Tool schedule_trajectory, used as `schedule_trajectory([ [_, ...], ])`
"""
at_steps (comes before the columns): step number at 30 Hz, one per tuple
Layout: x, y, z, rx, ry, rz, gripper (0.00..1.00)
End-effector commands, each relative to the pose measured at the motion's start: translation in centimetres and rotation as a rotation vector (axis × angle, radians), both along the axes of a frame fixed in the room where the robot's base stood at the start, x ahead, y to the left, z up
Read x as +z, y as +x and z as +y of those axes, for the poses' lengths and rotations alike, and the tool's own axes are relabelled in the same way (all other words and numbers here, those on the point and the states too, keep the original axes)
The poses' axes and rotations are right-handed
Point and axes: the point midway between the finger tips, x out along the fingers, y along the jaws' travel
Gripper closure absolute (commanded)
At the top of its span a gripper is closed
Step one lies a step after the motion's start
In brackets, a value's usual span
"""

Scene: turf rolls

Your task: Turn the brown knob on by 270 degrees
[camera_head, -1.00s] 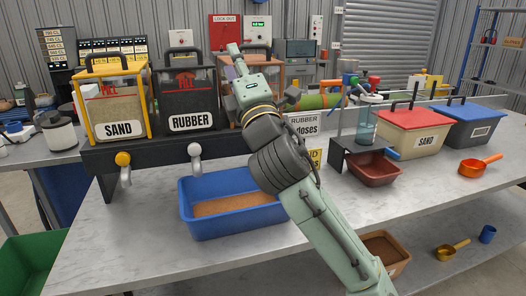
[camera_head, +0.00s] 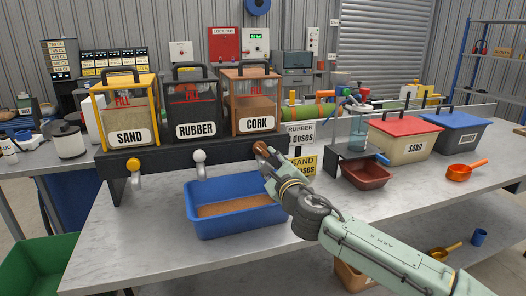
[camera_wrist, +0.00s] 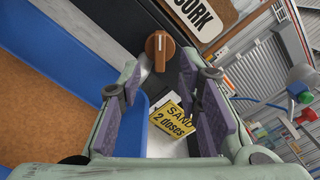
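The brown knob (camera_wrist: 160,50) is on the dark front rail below the hopper labelled CORK (camera_head: 249,100). In the wrist view its raised grip bar runs nearly up and down the picture. In the head view the knob (camera_head: 260,147) is partly hidden by my gripper (camera_head: 266,163). My gripper (camera_wrist: 160,82) is open, with its purple-padded fingers on either side below the knob in the wrist view. Nothing is between the fingers, and they look apart from the knob.
A blue tray (camera_head: 236,226) with brown material stands below the rail. A yellow SAND doses sign (camera_head: 304,166) is right of my gripper. A yellow knob (camera_head: 133,164) and a white knob (camera_head: 199,156) are on the rail at left. The grey table front is clear.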

Motion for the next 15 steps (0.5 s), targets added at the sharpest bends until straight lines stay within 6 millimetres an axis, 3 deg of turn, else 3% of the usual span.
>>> schedule_trajectory([
  [7,0.2,4.3,1.5,0.0,0.004,0.001,0.68],
  [15,0.1,6.0,2.1,0.001,0.003,0.0,0.68],
])
